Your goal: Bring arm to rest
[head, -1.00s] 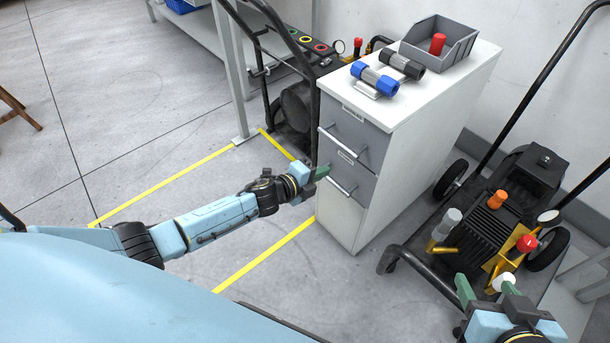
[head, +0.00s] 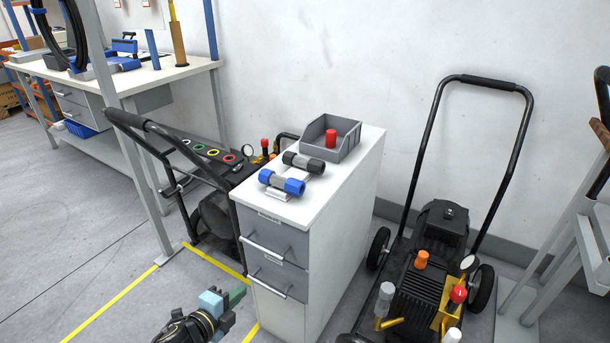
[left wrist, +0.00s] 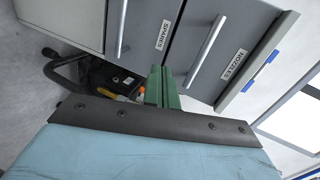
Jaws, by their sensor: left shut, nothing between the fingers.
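My left gripper (head: 236,297) shows at the bottom of the head view, in front of the white cabinet's grey drawers. Its green fingers are together with nothing between them. In the left wrist view the same closed green fingers (left wrist: 162,88) point toward the drawer fronts, which carry labels reading SPARES and NOZZLES. I cannot tell the exact gap between fingertips and cabinet. Most of my left arm is cut off by the lower edge of the head view. My right gripper is not in either current view.
The white cabinet (head: 345,200) carries a grey bin (head: 345,143) with a red part, plus blue and black cylindrical fittings. A wheeled pressure washer (head: 415,290) stands right of it and another black cart (head: 215,215) left. Open floor lies at the left.

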